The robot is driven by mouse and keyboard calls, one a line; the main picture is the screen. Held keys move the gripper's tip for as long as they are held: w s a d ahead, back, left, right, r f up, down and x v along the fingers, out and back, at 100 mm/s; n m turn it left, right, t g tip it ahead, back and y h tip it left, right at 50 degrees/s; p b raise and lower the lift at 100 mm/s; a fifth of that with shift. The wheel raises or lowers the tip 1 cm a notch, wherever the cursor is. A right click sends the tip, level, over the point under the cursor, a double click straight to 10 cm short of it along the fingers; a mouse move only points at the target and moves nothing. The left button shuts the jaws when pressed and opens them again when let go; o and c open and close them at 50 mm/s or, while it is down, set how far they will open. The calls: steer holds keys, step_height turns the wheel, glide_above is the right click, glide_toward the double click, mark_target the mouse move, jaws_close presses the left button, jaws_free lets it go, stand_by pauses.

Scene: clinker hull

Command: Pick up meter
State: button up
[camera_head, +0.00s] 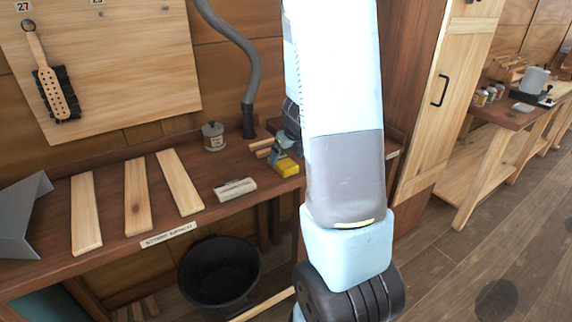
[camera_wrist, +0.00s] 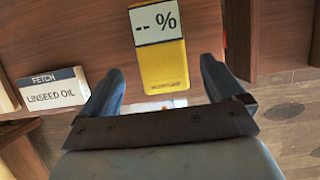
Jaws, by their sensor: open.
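The meter (camera_wrist: 161,64) is a yellow block with a white display reading "-- %". In the wrist view it lies on the brown bench top, just beyond and between my fingertips. In the head view the meter (camera_head: 287,167) shows as a small yellow shape on the bench, beside my arm, which covers part of that area. My gripper (camera_wrist: 160,78) is open and empty, with one finger on each side below the meter. The gripper also shows in the head view (camera_head: 277,150), small and partly hidden behind my arm.
A "FETCH LINSEED OIL" card (camera_wrist: 50,91) lies left of my gripper. On the bench (camera_head: 115,255) are wooden strips (camera_head: 138,196), a light block (camera_head: 235,189) and a grey tin (camera_head: 213,136). A grey hose (camera_head: 247,80) hangs behind. A black tub (camera_head: 219,275) stands below.

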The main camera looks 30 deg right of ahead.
mark_target(285, 162)
steer(key=shift+x, duration=1.8)
steer(key=shift+d, duration=0.15)
steer(key=shift+c, duration=0.2)
steer(key=c, duration=1.1)
